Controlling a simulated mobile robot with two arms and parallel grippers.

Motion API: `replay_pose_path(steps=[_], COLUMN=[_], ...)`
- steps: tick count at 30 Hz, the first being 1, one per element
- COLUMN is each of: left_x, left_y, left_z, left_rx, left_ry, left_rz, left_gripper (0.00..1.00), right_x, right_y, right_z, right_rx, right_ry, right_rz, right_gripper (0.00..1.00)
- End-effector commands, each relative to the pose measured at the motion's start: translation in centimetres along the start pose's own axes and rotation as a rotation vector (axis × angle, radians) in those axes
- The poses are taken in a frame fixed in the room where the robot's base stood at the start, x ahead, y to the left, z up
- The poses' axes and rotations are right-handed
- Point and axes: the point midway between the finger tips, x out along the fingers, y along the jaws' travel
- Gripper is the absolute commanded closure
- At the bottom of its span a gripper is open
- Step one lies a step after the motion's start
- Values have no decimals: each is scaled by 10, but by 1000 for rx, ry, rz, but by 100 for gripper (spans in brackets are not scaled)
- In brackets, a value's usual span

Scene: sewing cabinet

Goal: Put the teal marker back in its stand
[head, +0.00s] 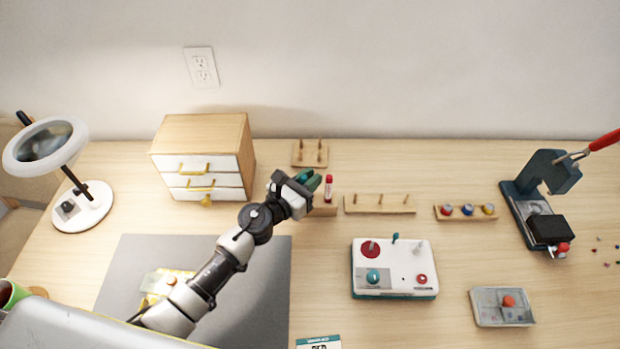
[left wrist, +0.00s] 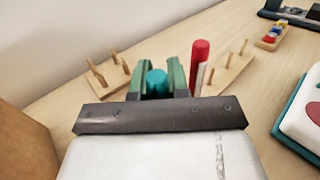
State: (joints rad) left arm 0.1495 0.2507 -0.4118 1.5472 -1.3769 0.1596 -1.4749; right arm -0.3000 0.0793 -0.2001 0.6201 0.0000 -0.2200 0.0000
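The teal marker (left wrist: 157,83) shows in the left wrist view as a round teal end between the two green fingers of my left gripper (left wrist: 160,78). The fingers sit close against both its sides. In the head view my left gripper (head: 309,182) is at the wooden marker stand (head: 325,210), left of the upright red marker (head: 328,188). The red marker also shows in the left wrist view (left wrist: 198,66), just right of the fingers. The teal marker's lower part is hidden, so I cannot tell whether it is in the stand. My right gripper is not in view.
A pegged wooden block (head: 310,155) stands behind, and a pegged rail (head: 380,205) lies to the right. A small drawer cabinet (head: 205,155) is to the left. A white control box (head: 394,268) is front right. Bare table lies between them.

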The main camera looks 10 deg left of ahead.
Motion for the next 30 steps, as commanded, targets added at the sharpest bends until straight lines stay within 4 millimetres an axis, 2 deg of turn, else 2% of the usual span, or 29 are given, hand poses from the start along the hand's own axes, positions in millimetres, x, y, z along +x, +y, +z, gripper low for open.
replay_pose_path(steps=[1, 6, 14, 17, 20, 30], left_x=[0, 0, 0, -6, -21, -87], left_y=[0, 0, 0, 0, 0, 0], left_z=[0, 0, 0, 0, -1, -3], left_rx=[0, 0, 0, 1, 1, 1], left_ry=[0, 0, 0, 0, 2, 2], left_rz=[0, 0, 0, 0, 0, -1], left_gripper=[80, 54, 54, 54, 54, 54], right_x=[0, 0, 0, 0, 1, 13], right_y=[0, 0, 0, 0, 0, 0], right_z=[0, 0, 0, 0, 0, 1], right_rx=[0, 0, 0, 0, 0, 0], right_ry=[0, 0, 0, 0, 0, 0], right_rz=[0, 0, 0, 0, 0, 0], right_gripper=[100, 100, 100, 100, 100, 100])
